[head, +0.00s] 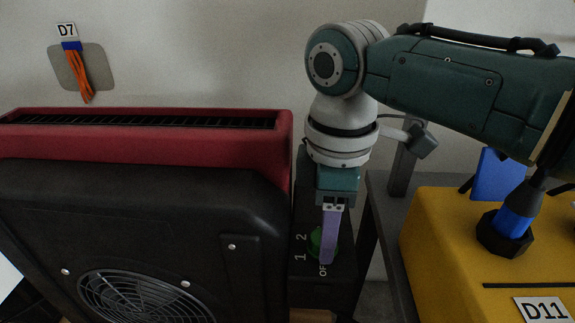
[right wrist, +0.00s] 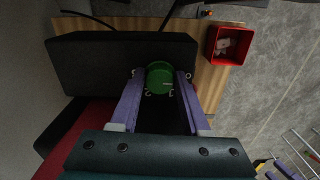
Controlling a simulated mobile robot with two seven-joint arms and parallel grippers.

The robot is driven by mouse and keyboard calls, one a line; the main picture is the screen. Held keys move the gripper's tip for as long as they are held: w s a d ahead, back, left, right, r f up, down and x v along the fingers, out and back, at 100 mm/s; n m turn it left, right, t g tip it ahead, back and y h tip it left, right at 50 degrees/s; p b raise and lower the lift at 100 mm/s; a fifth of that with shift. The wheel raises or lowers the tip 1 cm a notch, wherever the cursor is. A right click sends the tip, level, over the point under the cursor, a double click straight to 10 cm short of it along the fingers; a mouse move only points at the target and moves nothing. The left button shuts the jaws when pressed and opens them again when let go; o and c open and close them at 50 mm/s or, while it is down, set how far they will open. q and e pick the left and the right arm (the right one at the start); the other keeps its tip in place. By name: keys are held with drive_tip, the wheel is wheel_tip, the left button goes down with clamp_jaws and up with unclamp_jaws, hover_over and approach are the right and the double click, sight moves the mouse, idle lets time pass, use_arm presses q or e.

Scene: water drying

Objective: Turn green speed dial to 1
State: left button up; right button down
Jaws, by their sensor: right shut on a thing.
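The green speed dial (head: 316,240) sits on a black control panel (head: 298,285) with the marks 1, 2 and OFF beside it. In the right wrist view the dial (right wrist: 160,78) is round, with a light line on its face toward the right. My right gripper (head: 328,250) points down at the dial from above. In the right wrist view its two purple fingers (right wrist: 160,85) stand on either side of the dial and are shut on it. In the head view the fingers hide part of the dial and of the OFF mark. My left gripper is not in view.
A red and black blower (head: 200,145) with a round fan grille (head: 135,298) stands left of the panel. A yellow case (head: 440,240) labelled D11 is at the right. A red box (right wrist: 228,45) lies near the panel in the right wrist view.

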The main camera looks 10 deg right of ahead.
drive_tip(key=shift+s+a+r+m+p, duration=0.1)
drive_tip(key=shift+r+m+p, duration=0.1)
drive_tip(key=shift+m+p, duration=1.4)
drive_tip(key=shift+m, duration=0.3)
drive_tip(key=m+p, duration=0.1)
drive_tip(key=m, duration=0.2)
drive_tip(key=shift+f, duration=0.1)
drive_tip(key=shift+f+m+p, duration=0.1)
drive_tip(key=shift+m+p, duration=0.45)
drive_tip(key=shift+m, duration=0.75)
drive_tip(key=shift+c, duration=1.9)
unclamp_jaws()
